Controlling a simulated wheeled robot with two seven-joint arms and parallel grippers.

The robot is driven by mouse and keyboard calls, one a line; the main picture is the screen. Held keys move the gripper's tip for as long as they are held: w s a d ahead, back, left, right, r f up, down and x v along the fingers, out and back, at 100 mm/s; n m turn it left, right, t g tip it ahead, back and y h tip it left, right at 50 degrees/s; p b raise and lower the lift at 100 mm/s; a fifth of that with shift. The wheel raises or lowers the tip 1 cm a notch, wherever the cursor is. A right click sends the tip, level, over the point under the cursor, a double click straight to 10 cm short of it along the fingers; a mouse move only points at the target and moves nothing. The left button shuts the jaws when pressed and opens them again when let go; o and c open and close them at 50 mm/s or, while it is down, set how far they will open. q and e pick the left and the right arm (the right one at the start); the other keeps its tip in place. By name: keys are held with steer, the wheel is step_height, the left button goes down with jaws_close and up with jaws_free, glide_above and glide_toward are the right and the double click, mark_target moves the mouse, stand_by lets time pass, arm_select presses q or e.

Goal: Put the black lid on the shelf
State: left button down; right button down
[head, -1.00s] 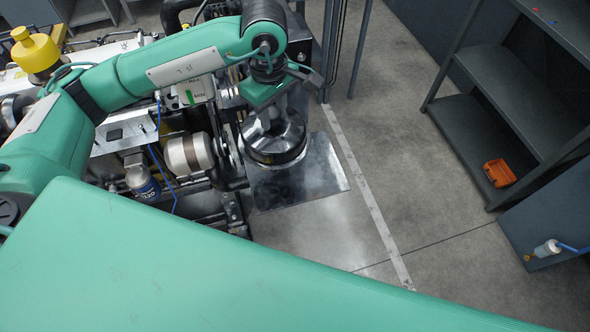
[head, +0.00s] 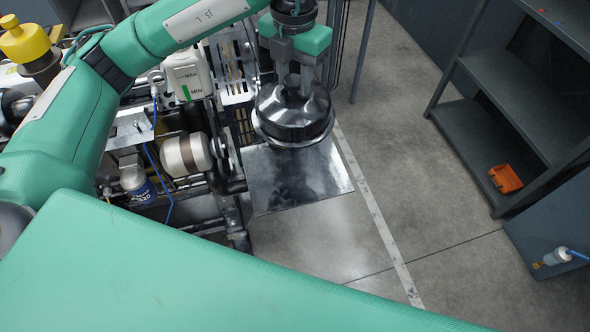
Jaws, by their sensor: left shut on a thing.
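The black lid (head: 291,115) is a shiny, round dome with a flared rim and a narrow neck on top. My left gripper (head: 294,80) comes down from above and is shut on the neck of the lid. The lid hangs with its rim downward, in front of the engine's right side and over a metal plate. The dark grey shelf (head: 497,82) stands at the right, with several boards. The lid is well to the left of it, apart from it. My right gripper is not in view.
The diesel engine (head: 185,155) fills the left side. A flat metal plate (head: 300,180) juts from it below the lid. An orange bin (head: 505,178) sits on the shelf's low board. Open concrete floor (head: 405,170) lies between engine and shelf.

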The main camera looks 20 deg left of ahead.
arm_select(q)
steer(key=shift+d+r+n, duration=0.1)
steer(key=shift+n, duration=0.5)
steer(key=shift+f, duration=0.35)
step_height(320, 180, down, 20)
steer(key=p, duration=0.4)
steer(key=shift+r, duration=0.25)
steer(key=c, duration=1)
jaws_free()
steer(key=shift+r+p, duration=0.15)
steer(key=shift+p, duration=0.2)
